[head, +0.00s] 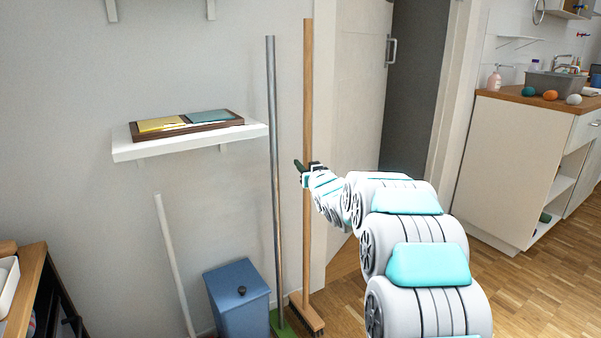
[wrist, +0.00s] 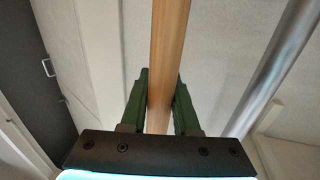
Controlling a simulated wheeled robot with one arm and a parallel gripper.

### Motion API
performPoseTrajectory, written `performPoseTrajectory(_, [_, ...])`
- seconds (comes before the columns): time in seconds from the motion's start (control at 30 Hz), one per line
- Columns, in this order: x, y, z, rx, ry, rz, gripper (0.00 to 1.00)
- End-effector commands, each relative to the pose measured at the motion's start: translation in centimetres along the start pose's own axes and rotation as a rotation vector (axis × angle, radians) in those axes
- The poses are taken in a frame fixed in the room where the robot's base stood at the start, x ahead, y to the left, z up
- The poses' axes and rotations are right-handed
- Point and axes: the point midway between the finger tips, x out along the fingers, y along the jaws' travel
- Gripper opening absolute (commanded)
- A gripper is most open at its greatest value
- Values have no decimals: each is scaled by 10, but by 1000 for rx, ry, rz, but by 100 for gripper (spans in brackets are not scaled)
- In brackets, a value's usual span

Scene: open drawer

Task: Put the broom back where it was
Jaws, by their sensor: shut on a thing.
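The broom (head: 307,110) has a long wooden handle and a wooden head with dark bristles (head: 307,314) low by the wall. It stands nearly upright beside the door frame. My gripper (head: 308,172) is at about the middle of the handle. In the wrist view the handle (wrist: 168,50) runs between the two green fingers of my gripper (wrist: 158,100), which is shut on it. I cannot tell whether the bristles touch the floor.
A grey metal pole (head: 273,150) with a green base stands just left of the broom; it also shows in the wrist view (wrist: 285,60). A blue bin (head: 235,300), a white pole (head: 174,260) and a white shelf (head: 150,152) are further left. Open floor (head: 510,290) lies right.

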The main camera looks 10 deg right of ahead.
Motion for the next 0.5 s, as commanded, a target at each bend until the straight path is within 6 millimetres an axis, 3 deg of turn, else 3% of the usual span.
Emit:
performPoseTrajectory(0.2, [22,0,0,0,3,-1,0])
performPoseTrajectory(0.5, [30,-1,10,2,-1,0,0])
